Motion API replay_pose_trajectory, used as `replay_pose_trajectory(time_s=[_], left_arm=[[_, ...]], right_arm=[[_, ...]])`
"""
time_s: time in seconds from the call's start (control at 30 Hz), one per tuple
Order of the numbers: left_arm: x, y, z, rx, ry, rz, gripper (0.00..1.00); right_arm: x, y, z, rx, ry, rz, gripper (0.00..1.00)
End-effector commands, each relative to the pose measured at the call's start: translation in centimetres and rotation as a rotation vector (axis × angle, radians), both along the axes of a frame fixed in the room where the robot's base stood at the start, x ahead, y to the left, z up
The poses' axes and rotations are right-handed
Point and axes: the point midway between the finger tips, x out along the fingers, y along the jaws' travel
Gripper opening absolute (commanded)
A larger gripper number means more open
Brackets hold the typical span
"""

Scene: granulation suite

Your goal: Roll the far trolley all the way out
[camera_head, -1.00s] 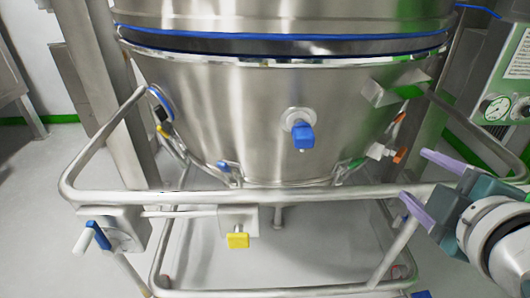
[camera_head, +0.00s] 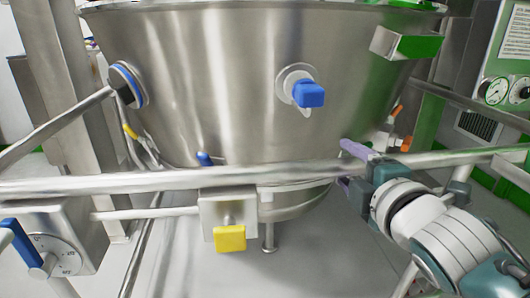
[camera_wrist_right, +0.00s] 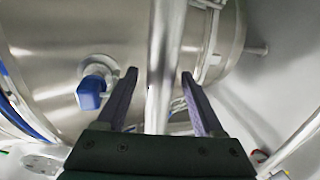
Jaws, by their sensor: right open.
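The trolley is a tubular steel frame around a large steel bowl (camera_head: 230,90). Its front rail (camera_head: 130,182) runs across the head view. My right gripper (camera_head: 348,166) is open at the right part of this rail, one purple finger above it and one below. In the right wrist view the rail (camera_wrist_right: 164,60) runs between the two open fingers (camera_wrist_right: 158,95); I cannot tell if either finger touches it. The bowl lies just beyond the fingertips. My left gripper is not in view.
A blue-handled dial box (camera_head: 60,245) is at the left of the frame. A yellow knob (camera_head: 230,238) hangs below the rail. A blue knob (camera_head: 308,93) sticks out of the bowl. A green panel with gauges (camera_head: 495,90) stands at the right.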

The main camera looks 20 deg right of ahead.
Motion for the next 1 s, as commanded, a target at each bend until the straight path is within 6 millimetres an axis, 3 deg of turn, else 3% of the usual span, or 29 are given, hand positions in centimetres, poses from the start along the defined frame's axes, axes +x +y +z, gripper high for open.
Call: replay_pose_trajectory(time_s=[0.23, 0.57, 1.0], left_arm=[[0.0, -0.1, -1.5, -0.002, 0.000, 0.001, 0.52], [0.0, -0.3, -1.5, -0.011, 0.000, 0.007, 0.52], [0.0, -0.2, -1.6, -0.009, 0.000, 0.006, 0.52]], right_arm=[[2.9, -0.7, -0.7, 0.000, -0.001, 0.000, 0.69], [3.3, -0.8, -0.7, 0.001, 0.001, 0.000, 0.69], [3.3, -0.8, -0.7, 0.001, 0.001, 0.000, 0.22]])
